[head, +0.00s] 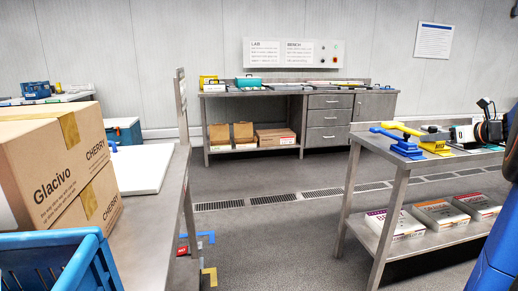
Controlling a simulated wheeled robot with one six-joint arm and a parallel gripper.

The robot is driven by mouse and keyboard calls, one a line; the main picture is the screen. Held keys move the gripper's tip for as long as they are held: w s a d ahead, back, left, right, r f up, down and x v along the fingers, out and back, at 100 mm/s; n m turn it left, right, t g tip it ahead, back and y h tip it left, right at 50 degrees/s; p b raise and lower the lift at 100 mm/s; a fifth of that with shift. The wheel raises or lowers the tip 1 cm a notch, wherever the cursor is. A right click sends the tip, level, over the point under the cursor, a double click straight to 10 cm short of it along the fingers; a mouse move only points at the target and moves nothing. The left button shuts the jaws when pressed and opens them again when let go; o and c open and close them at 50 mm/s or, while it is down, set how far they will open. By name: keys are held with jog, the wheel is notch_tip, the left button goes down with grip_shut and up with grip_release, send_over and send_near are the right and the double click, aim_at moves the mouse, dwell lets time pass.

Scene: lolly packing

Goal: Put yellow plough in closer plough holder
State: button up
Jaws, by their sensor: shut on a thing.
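The yellow plough (410,130) is at the left end of the right-hand steel table (394,160), its bar pointing left. My gripper (430,136) reaches in from the right with its dark fingers shut at the plough's right end. A blue plough-shaped piece (385,133) lies just in front of it, its bar also pointing left. A blue block (407,149) and a yellow block (437,149) sit below these bars. I cannot tell whether they are holders or parts of the ploughs. Contact between the yellow plough and the blocks is too small to judge.
Several printed packs (438,214) lie on the table's lower shelf. At left, cartons (50,180), a blue crate (70,265) and a white board (140,168) are on another table. A back bench (290,92) holds small items. The floor (290,235) between has free room, with coloured corner marks.

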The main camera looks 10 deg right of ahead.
jog(key=w+a+f+n+y, duration=0.2)
jog(key=w+a+f, duration=1.75)
jog(key=f, duration=0.25)
jog(key=a+f, duration=2)
jog(key=f, duration=0.3)
jog(key=shift+s+a+f, duration=0.25)
jog(key=shift+s+f, duration=0.05)
jog(key=shift+f, duration=0.1)
jog(key=shift+r, duration=0.1)
